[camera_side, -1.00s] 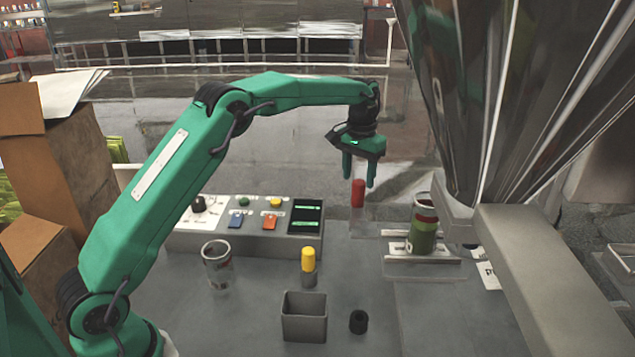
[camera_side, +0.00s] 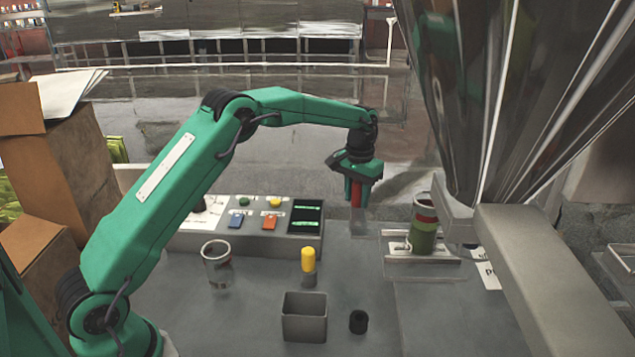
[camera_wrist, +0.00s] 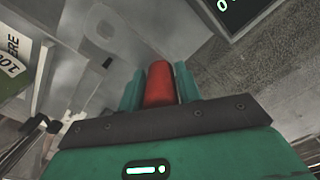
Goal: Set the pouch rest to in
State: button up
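A red upright grip (camera_side: 356,194) stands above a clear plate (camera_side: 362,228), between the control box and the can stand; it looks like the pouch rest's handle, though no label shows this. My gripper (camera_side: 358,198) is lowered around the red grip. In the wrist view the red grip (camera_wrist: 159,84) fills the gap between my two green fingers (camera_wrist: 160,88), which look closed against its sides. The lower part of the plate is faint and hard to make out.
A green-and-red can (camera_side: 424,235) stands on a clear stand to the right, beside the large metal hopper (camera_side: 500,100). A control box (camera_side: 245,235) stands to the left. In front are a glass (camera_side: 217,262), a yellow-topped piece (camera_side: 308,260), a grey bin (camera_side: 304,318) and a black cylinder (camera_side: 358,322).

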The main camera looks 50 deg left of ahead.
grip_shut()
jog(key=s+d, duration=1.6)
dwell(0.3)
jog(key=shift+o, duration=2.3)
grip_release()
jog(key=shift+w, duration=0.1)
jog(key=shift+r, duration=0.2)
